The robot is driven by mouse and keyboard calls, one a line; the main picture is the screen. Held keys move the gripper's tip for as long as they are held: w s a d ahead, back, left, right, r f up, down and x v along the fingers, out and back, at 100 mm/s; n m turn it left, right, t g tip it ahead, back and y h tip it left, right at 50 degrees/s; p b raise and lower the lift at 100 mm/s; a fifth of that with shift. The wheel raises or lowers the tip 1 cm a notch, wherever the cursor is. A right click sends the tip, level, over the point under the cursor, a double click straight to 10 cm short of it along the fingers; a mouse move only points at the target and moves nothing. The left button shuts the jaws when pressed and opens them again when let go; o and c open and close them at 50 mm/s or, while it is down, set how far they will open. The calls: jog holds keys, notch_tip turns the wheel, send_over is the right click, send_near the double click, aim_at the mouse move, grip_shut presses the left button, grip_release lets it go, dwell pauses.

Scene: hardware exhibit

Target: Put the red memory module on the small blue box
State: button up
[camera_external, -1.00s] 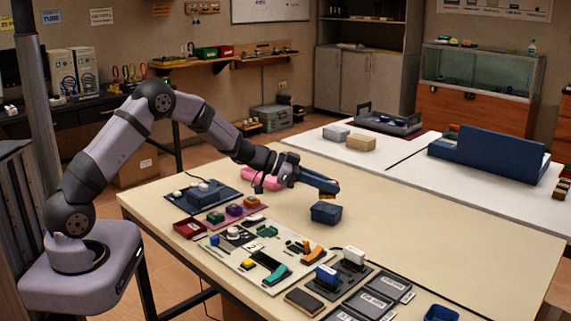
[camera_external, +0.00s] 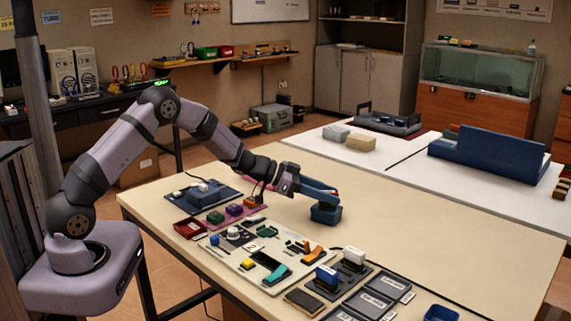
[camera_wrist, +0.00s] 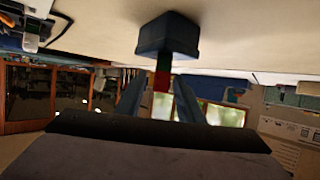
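The small blue box (camera_external: 325,214) sits on the beige table, and it also shows at the top of the upside-down wrist view (camera_wrist: 167,37). The red memory module (camera_wrist: 162,80) shows between my fingers in the wrist view, with a dark green part towards the box. It appears to touch the box, though the contact is hard to make out. My gripper (camera_wrist: 161,78) has its two blue fingers apart, with a gap on each side of the module. In the external view my gripper (camera_external: 334,194) is just above and behind the box.
A pale board (camera_external: 240,262) with several parts and a dark tray with labelled slots (camera_external: 376,283) lie in front. A red tray (camera_external: 190,228) and a pink mat are near my arm. The table right of the box is clear.

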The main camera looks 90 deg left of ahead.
jog(key=shift+r+p, duration=0.15)
jog(key=shift+p, duration=0.2)
jog(key=shift+r, duration=0.15)
jog(key=b+v, duration=0.3)
jog(key=v, duration=0.9)
jog(key=s+d+f+g+h+p, duration=0.1)
jog(key=s+d+g+h+p, duration=0.2)
jog(key=d, duration=1)
jog(key=s+d+g+h+p, duration=0.15)
jog(key=d+g, duration=0.25)
jog(key=d, duration=0.8)
jog(key=s+d+g+y+p, duration=0.2)
jog(key=s+d+g+p, duration=0.1)
jog(key=s, duration=0.6)
jog(key=s+d+g+y+p, duration=0.2)
jog(key=s+d+g+p, duration=0.1)
jog(key=s, duration=0.6)
jog(key=d+r+p, duration=0.1)
jog(key=d, duration=0.1)
jog(key=shift+d+g, duration=0.3)
